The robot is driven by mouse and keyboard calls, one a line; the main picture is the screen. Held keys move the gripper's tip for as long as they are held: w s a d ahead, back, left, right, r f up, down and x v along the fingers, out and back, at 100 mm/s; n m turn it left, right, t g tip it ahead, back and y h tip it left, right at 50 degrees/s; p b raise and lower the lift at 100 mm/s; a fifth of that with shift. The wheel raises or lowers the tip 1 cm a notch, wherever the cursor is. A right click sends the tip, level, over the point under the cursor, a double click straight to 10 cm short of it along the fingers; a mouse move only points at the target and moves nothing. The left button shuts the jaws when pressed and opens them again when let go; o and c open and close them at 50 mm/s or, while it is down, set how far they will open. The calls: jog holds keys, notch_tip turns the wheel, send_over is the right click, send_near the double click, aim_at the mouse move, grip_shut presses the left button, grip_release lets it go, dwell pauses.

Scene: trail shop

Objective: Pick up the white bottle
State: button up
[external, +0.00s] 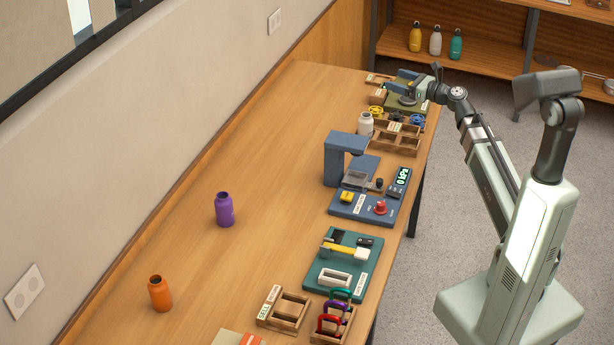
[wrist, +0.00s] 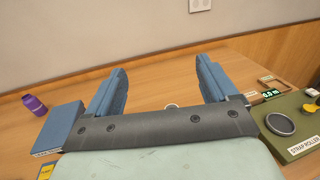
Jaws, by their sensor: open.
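A white bottle (external: 365,124) stands upright on the table, left of the wooden trays in the external view. In the wrist view a pale round rim (wrist: 171,106), likely its mouth, shows just above my gripper's dark crossbar, which hides whatever is below. My gripper (wrist: 162,68) is open, its two blue fingers apart with nothing held between them. In the external view my gripper is at the table's far end, beyond the bottle, over the green strap roller station.
A purple bottle (external: 224,210) and an orange bottle (external: 160,294) stand on the table's open left side. A blue press stand (external: 345,155) is in front of the white bottle. The strap roller board (wrist: 300,122) is right of my gripper. The wall (wrist: 100,40) bounds the table.

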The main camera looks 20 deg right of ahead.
jog(key=m, duration=0.1)
send_near(363, 116)
jog(key=w, duration=0.1)
jog(key=w+a+f, duration=0.1)
jog(key=w, duration=0.3)
jog(key=shift+w+a+f, duration=0.2)
jog(key=shift+x, duration=2.8)
jog(key=shift+r, duration=0.1)
jog(key=shift+c, duration=0.4)
jog(key=c, duration=1.1)
